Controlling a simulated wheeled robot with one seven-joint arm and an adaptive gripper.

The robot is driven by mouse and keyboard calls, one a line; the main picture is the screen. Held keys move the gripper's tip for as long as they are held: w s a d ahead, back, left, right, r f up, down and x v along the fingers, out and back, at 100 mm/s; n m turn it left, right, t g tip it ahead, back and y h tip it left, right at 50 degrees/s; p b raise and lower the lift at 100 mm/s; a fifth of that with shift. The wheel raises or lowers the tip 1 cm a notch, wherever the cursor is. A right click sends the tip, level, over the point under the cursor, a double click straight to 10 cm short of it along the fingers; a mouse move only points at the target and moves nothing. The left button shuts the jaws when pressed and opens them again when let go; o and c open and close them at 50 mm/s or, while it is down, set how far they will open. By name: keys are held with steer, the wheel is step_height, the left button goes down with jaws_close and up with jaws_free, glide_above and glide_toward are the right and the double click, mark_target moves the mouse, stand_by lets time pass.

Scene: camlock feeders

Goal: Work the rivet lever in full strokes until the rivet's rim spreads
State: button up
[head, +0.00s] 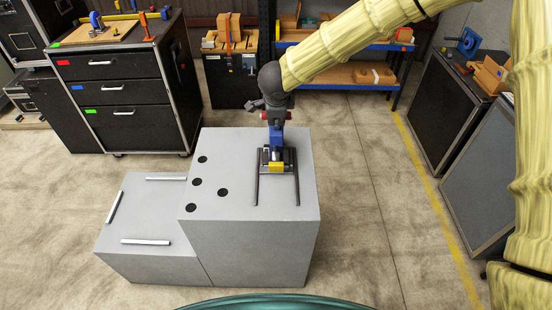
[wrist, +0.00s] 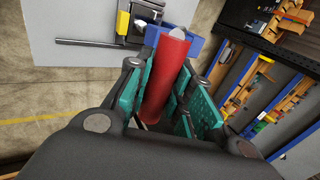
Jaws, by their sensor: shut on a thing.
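The rivet lever's red handle (wrist: 167,75) stands between the teal finger pads of my gripper (wrist: 165,105), which is shut on it. In the head view the gripper (head: 272,112) is above the blue body (head: 277,138) of the rivet tool, and a little red shows beside the fingers. The tool stands on the grey block, with a yellow block (head: 276,167) at its front; this yellow block also shows in the wrist view (wrist: 123,24). The rivet and its rim cannot be made out in either view.
The grey block (head: 260,205) has several black discs and two dark rails (head: 296,185) on top. A lower grey block (head: 145,212) with white strips adjoins it on the left. A black drawer cabinet (head: 115,95) and shelves (head: 345,75) stand behind. Open floor lies to the right.

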steer(key=shift+s+f, duration=0.4)
steer(key=shift+s, duration=0.05)
steer(key=s+f+b, duration=0.5)
steer(key=f+b, duration=0.2)
steer(key=f, duration=0.3)
steer(key=shift+s+f+b, duration=0.35)
steer(key=shift+w+r+p, duration=1.75)
steer(key=shift+r+p, duration=0.2)
steer(key=shift+r, duration=0.5)
steer(key=shift+w+r+p, duration=1.8)
steer(key=shift+r+p, duration=0.2)
steer(key=shift+r, duration=0.45)
steer(key=shift+w+r+p, duration=1.75)
steer(key=shift+r+p, duration=0.2)
steer(key=shift+r, duration=0.5)
